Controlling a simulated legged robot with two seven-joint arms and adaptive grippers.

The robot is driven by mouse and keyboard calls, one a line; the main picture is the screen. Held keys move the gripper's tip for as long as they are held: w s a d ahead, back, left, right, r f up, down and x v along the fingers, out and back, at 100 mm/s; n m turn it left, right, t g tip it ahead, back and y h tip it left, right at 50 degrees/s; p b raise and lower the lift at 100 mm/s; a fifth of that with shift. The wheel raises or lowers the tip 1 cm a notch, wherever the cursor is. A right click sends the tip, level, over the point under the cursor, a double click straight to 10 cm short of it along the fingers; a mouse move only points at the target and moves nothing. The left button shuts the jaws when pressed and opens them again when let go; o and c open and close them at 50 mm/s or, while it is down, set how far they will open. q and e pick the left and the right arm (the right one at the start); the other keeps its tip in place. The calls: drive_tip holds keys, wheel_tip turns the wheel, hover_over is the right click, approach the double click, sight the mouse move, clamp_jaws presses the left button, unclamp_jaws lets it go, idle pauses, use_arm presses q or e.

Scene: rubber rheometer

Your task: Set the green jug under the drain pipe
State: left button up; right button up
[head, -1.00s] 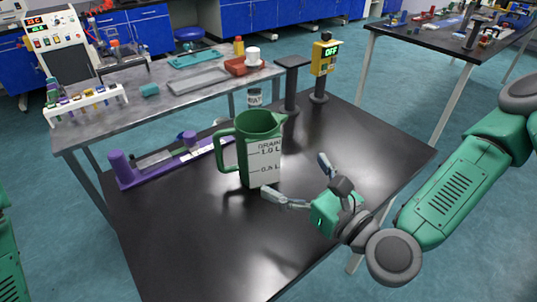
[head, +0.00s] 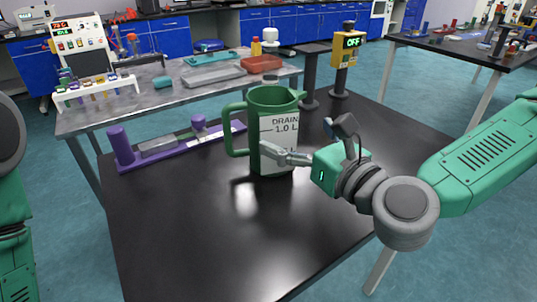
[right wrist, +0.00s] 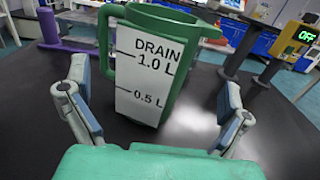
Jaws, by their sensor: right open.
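The green jug (head: 275,97) stands upright on the black table, with its handle to the left and a white label reading DRAIN and 1.0 L. In the right wrist view the jug (right wrist: 150,75) stands straight ahead, its 0.5 L mark also showing. My right gripper (head: 298,142) is open at the jug's near right side; one finger overlaps the label in the head view. In the right wrist view its fingers (right wrist: 153,88) spread left and right of the jug; contact cannot be told. My left gripper is out of view. I cannot make out a drain pipe clearly.
The black table (head: 190,230) is bare in front of the jug. A purple rack (head: 180,148) lies behind left. A dark flat-topped post (head: 308,75) and a yellow box reading OFF (head: 348,50) stand behind right. A grey bench (head: 100,118) holds trays and tubes.

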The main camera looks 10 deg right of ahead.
sight(272, 115)
drive_tip(key=b+x, duration=0.2)
drive_tip(key=shift+w+a+f, duration=0.15)
drive_tip(key=shift+w, duration=0.05)
drive_tip(key=shift+w+a, duration=0.15)
drive_tip(key=shift+w, duration=0.05)
drive_tip(key=b+x, duration=0.1)
drive_tip(key=x, duration=0.4)
drive_tip(key=shift+w+b, duration=0.15)
drive_tip(key=shift+b, duration=0.2)
drive_tip(key=c, duration=1.6)
drive_tip(key=shift+r, duration=0.3)
